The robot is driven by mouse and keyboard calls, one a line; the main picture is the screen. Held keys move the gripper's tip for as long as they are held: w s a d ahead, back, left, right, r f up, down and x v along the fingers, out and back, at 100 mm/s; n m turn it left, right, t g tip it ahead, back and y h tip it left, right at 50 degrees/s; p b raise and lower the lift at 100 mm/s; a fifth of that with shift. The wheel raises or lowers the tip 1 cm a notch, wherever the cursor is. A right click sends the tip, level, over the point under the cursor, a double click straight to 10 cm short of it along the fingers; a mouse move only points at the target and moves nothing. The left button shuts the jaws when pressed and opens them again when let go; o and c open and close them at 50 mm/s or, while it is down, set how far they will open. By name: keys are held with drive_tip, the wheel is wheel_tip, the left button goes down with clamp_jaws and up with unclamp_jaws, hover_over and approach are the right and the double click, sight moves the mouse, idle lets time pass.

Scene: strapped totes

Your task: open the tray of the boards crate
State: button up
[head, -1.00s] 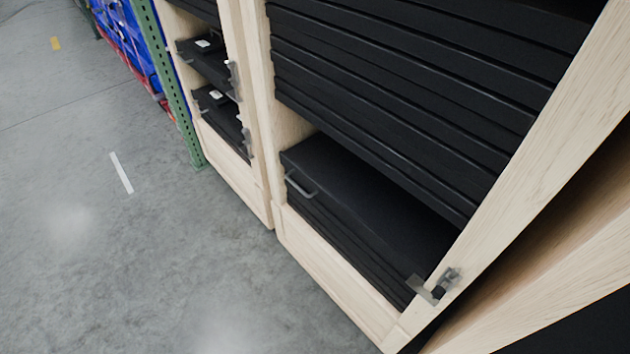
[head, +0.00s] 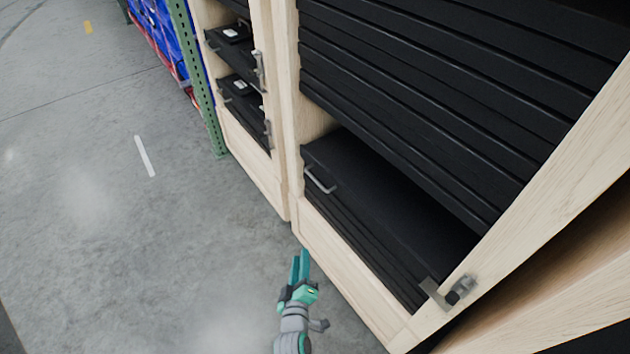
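The large pale wooden crate (head: 345,275) holds black slatted boards above and a black tray (head: 390,200) in a low opening. I take this as the boards crate. The tray has a grey bar handle (head: 320,181) at the left of its front. A metal latch (head: 448,292) sits at the front's right end, by the crate post. My gripper (head: 301,263), with teal fingers, is in front of the crate, below the handle in the picture and apart from it. No held thing shows, and the finger gap is unclear. The tray's inside is hidden.
A second wooden crate (head: 255,165) with black trays and latches stands to the left. Beyond it are a green perforated post (head: 197,80) and blue wrapped goods (head: 160,40). The grey concrete floor (head: 80,220) at left is clear, with a white stripe (head: 145,156).

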sight(315, 181)
drive_tip(key=w+d+r+n, duration=0.1)
drive_tip(key=w, duration=0.8)
drive_tip(key=w+d+r+n+h, duration=0.1)
drive_tip(key=w+d+r+n, duration=0.1)
drive_tip(key=w, duration=0.7)
drive_tip(key=w+d+r+n, duration=0.1)
drive_tip(key=w+r, duration=0.1)
drive_tip(key=w, duration=0.7)
drive_tip(key=shift+w+d+t+h, duration=0.15)
drive_tip(key=shift+w+t+h, duration=0.15)
drive_tip(key=shift+w, duration=0.1)
drive_tip(key=shift+c, duration=0.3)
drive_tip(key=shift+d, duration=0.1)
clamp_jaws()
